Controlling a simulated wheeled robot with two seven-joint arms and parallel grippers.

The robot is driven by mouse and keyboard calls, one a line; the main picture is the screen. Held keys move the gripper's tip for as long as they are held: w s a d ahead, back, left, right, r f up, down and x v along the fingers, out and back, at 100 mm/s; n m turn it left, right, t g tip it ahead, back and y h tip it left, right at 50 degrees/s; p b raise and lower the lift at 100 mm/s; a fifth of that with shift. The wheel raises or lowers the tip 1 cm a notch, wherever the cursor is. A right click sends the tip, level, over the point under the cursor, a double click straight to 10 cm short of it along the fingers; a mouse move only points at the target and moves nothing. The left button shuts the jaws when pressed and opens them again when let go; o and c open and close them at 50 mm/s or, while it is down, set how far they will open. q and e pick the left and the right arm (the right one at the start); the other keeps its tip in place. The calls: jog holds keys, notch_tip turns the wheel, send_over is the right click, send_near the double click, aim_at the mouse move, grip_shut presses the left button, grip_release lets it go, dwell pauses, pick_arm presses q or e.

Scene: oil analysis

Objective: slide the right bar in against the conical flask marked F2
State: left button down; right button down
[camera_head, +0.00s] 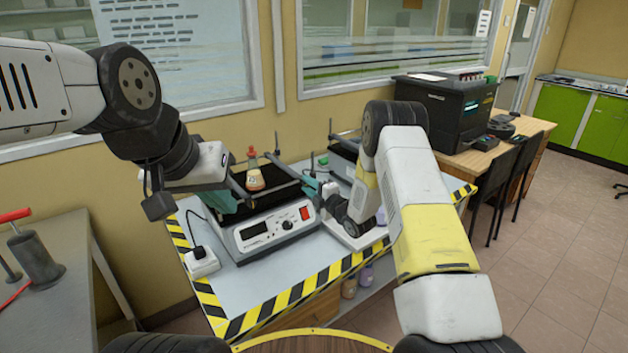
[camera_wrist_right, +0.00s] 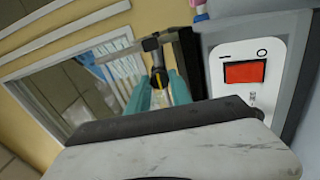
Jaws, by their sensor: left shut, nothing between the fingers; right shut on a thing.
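The conical flask (camera_head: 255,182), with amber liquid and a red stopper, stands upright on the shaker's dark platform; its marking is too small to read. The right bar (camera_head: 285,166) is a dark bar running over the platform to the right of the flask. My right gripper (camera_head: 317,188) is shut on the near end of this bar; in the right wrist view its teal fingers (camera_wrist_right: 157,93) close around a dark piece with a knob. My left gripper (camera_head: 222,203) is shut and empty at the platform's left side. The exact gap between bar and flask cannot be told.
The shaker's front panel (camera_head: 275,230) has a display, a knob and a red switch (camera_wrist_right: 244,72). A white power socket (camera_head: 201,262) stands at the left. Another device (camera_head: 345,160) stands to the right behind my right arm. Striped tape edges the table.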

jog(key=s+a, duration=0.1)
jog(key=a, duration=0.1)
jog(key=s+a, duration=0.3)
jog(key=a, duration=0.1)
jog(key=shift+s, duration=0.25)
jog(key=c, duration=1.2)
grip_release()
jog(key=shift+o, duration=0.2)
jog(key=v, duration=0.7)
jog(key=shift+s+d, duration=0.2)
jog(key=shift+s, duration=0.1)
